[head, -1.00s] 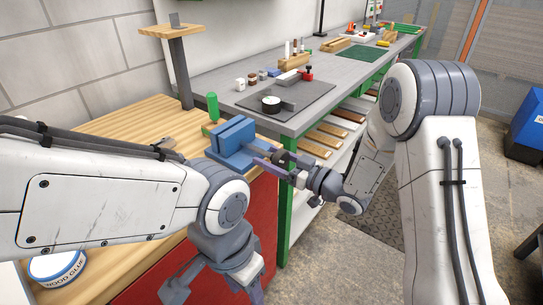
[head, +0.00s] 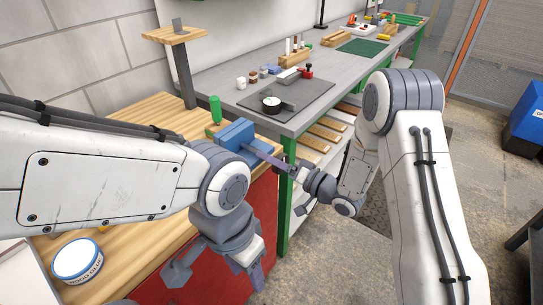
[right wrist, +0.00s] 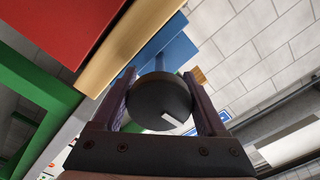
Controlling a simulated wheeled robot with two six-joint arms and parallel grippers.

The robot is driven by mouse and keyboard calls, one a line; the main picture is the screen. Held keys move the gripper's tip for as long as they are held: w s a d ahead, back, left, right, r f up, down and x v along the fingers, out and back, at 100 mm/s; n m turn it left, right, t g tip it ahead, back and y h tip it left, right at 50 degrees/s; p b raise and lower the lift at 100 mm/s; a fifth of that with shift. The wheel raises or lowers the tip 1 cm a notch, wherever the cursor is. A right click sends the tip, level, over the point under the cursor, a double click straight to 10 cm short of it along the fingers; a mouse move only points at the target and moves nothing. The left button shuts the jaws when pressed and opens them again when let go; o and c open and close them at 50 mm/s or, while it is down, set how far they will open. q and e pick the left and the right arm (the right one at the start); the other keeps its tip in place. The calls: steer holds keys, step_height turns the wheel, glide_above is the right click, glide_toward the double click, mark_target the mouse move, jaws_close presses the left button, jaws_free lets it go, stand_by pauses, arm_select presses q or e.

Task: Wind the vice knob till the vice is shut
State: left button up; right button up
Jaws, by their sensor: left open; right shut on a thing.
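The blue vice (head: 234,134) sits at the right edge of the wooden bench in the head view, and its blue body also shows in the right wrist view (right wrist: 172,48). Its knob (right wrist: 158,101) is a dark round disc with a white mark, facing the right wrist camera. My right gripper (right wrist: 160,98) is shut on the knob, with one finger on each side of it. In the head view the right gripper (head: 285,163) is at the vice's right side and hides most of the knob. My left gripper (head: 216,277) is open and empty, low in front of the bench's red side.
A wood glue tin (head: 78,260) stands on the wooden bench (head: 130,118) at lower left. A grey bench (head: 215,78) with a dark mat (head: 300,98) and small parts lies beyond. Open floor is at right.

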steer(key=shift+m, duration=0.5)
steer(key=o, duration=1.3)
steer(key=shift+d, duration=0.1)
steer(key=v, duration=1)
steer(key=shift+s+b, duration=0.15)
steer(key=shift+b, duration=0.25)
steer(key=shift+d, duration=0.1)
